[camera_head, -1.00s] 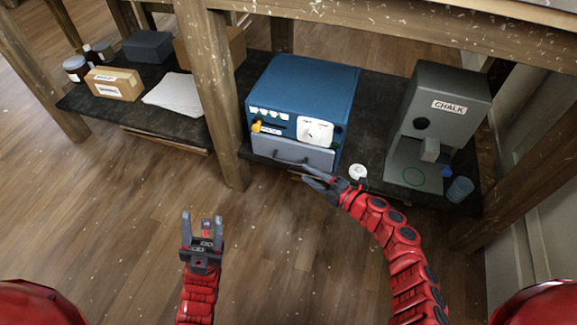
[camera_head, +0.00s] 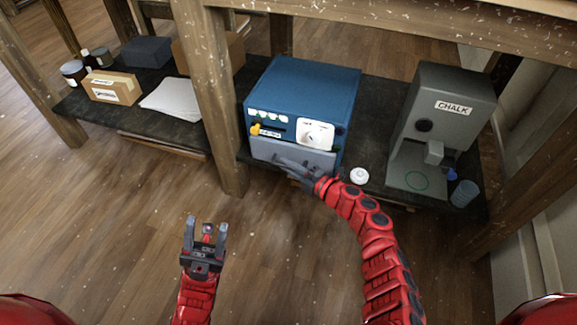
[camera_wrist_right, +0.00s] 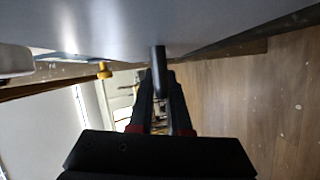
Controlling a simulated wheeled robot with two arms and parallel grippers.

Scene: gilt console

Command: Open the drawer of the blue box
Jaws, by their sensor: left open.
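The blue box (camera_head: 305,88) stands on the dark lower shelf under the table. Its grey drawer front (camera_head: 322,160) is at the bottom of its face and looks closed. My right gripper (camera_head: 280,162) is at the drawer front and covers most of the handle. In the right wrist view, the dark handle (camera_wrist_right: 158,62) hangs from the grey front, at the tips of my right fingers (camera_wrist_right: 162,78). Whether the fingers press on it is unclear. My left gripper (camera_head: 206,226) is open and empty above the floor, left of and nearer than the box.
A small white disc (camera_head: 359,176) lies between. A wooden post (camera_head: 217,110) is close on the box's left. Cartons and jars sit farther left.

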